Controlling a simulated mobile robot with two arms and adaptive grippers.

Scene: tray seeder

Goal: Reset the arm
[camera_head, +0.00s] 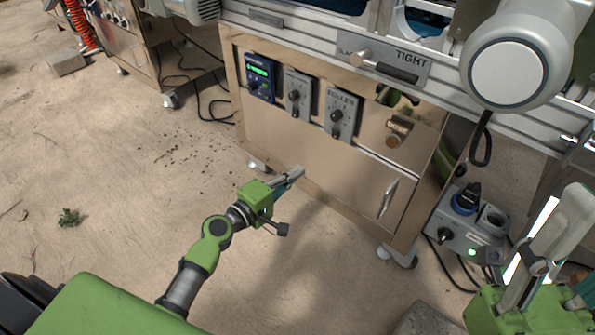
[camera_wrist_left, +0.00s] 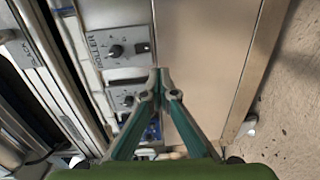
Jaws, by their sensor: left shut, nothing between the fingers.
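My left arm, green and grey, reaches in from the lower left in the head view. Its gripper (camera_head: 294,174) is shut and empty, in front of the metal cabinet's lower panel (camera_head: 300,160). The left wrist view shows the same gripper (camera_wrist_left: 159,75) with its two teal fingers meeting at the tips and nothing between them. My right gripper (camera_head: 548,240) is at the lower right in the head view, its grey fingers pointing up from a green body. Part of it is cut off, and I cannot tell whether it is open.
The cabinet carries a blue display unit (camera_head: 261,79), grey knob boxes (camera_head: 342,116) and a black handle (camera_head: 398,72) by the label "TIGHT". A grey socket box (camera_head: 470,228) with cables stands at the right. Sandy floor (camera_head: 120,190) is mostly clear at the left.

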